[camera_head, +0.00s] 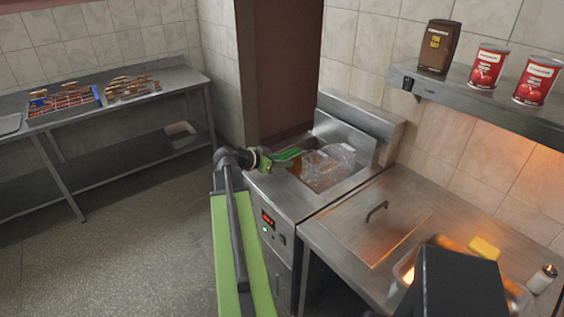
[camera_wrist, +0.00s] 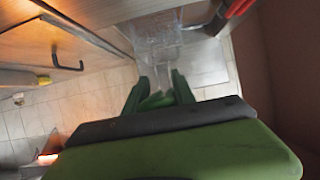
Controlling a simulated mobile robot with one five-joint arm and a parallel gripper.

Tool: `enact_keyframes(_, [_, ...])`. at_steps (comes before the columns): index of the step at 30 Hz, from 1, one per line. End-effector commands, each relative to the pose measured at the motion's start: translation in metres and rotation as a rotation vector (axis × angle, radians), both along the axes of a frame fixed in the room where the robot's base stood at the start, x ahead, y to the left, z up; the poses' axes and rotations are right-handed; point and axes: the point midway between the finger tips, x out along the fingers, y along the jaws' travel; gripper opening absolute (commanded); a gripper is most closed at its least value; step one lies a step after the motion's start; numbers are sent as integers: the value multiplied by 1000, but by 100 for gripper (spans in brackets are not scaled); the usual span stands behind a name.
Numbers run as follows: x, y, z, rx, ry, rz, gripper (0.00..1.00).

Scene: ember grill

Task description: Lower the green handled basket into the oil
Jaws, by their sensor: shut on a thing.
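The fryer (camera_head: 300,200) stands in the middle of the head view, with an open well and a lit red display on its front. A pale wire basket (camera_head: 325,168) is over or in the well; I cannot tell how deep it sits. Its green handle (camera_head: 287,156) points left toward my arm. My gripper (camera_head: 270,159) is at the fryer's left edge, shut on that handle. In the wrist view the fingers (camera_wrist: 160,90) close around the green handle (camera_wrist: 155,100), and the wire mesh (camera_wrist: 158,35) lies beyond them. The oil surface is mostly hidden by the mesh.
A red bar-like thing (camera_wrist: 235,12) shows beside the well in the wrist view. A shelf (camera_head: 500,105) with cans hangs at right. A table (camera_head: 185,80) with food stands at left.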

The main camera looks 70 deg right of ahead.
Motion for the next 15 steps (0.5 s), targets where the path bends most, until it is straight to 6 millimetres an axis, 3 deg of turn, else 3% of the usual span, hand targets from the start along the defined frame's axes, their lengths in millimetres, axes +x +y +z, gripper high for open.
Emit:
enact_keyframes(1, [0, 0, -15, -1, 2, 0, 0])
enact_keyframes(15, [0, 0, -86, -2, 1, 0, 0])
